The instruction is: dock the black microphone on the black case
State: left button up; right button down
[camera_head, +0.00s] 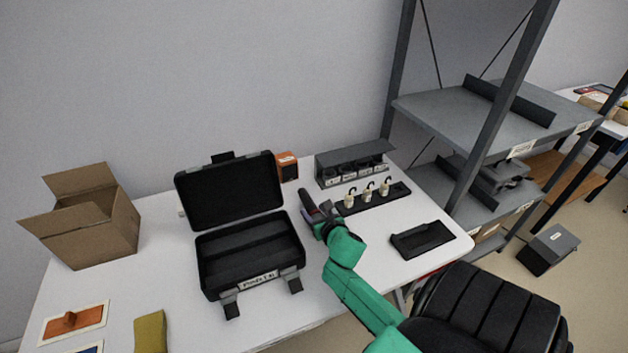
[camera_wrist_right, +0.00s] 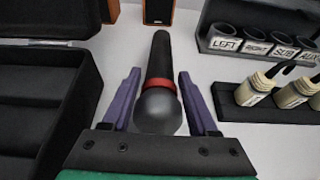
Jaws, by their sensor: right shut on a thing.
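The black microphone (camera_wrist_right: 158,60) has a red band and a dark grey round head. In the right wrist view it lies between the purple fingers of my right gripper (camera_wrist_right: 160,80), head toward the palm and handle pointing away. In the head view my right gripper (camera_head: 318,216) is shut on the microphone (camera_head: 306,198), just right of the black case. The black case (camera_head: 229,190) stands open on the table, lid raised at the back and a label on its front. Its edge also shows in the wrist view (camera_wrist_right: 75,22). My left gripper is out of view.
Behind and right are an orange speaker (camera_head: 287,166), a grey labelled socket block (camera_head: 352,160) and a black strip (camera_head: 400,192) with white plugs. A black tray (camera_head: 422,240) lies at right, a cardboard box (camera_head: 90,235) at left. A grey shelf (camera_head: 480,115) stands right.

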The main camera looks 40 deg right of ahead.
aim_at(314, 211)
pick_arm(q)
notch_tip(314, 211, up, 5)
jog(key=p, duration=0.4)
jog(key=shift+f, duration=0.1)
pick_arm(e)
notch_tip(314, 211, up, 19)
